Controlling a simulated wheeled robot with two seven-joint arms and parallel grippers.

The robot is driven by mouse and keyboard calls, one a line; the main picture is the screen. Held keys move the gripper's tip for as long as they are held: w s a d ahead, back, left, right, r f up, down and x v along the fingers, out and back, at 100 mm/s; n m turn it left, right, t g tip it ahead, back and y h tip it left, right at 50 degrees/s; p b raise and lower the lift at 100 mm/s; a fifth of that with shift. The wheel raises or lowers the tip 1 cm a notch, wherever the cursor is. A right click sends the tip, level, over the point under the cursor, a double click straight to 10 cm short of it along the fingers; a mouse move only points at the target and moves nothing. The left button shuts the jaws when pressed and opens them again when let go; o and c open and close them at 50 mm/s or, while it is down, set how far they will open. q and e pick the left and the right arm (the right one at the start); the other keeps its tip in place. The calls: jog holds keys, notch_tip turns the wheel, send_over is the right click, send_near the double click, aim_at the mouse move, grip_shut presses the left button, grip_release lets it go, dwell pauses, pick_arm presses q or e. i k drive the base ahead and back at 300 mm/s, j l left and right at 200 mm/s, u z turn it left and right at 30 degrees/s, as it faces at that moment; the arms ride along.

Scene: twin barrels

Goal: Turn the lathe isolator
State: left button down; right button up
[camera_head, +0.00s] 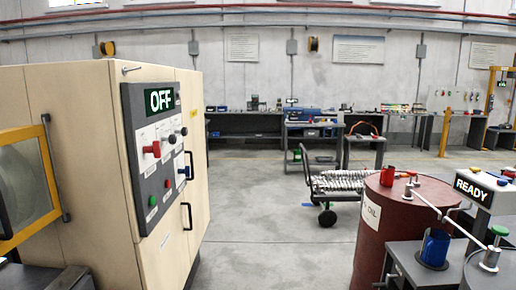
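A beige cabinet (85,130) stands at the left, with a dark control panel (133,130) on its front. The small labels by the controls are too small to read, so I cannot tell for certain. Neither of my grippers shows in this view.
A dark red barrel (374,240) stands at the right, with a red cup-like item (387,176) on top. A wheeled cart (352,184) is behind. The middle floor is clear.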

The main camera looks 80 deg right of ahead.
aim_at(155, 149)
jog(key=z, duration=1.95)
jog(key=i+l+u, duration=0.2)
jog(key=i+j, duration=0.05)
jog(key=i, duration=0.05)
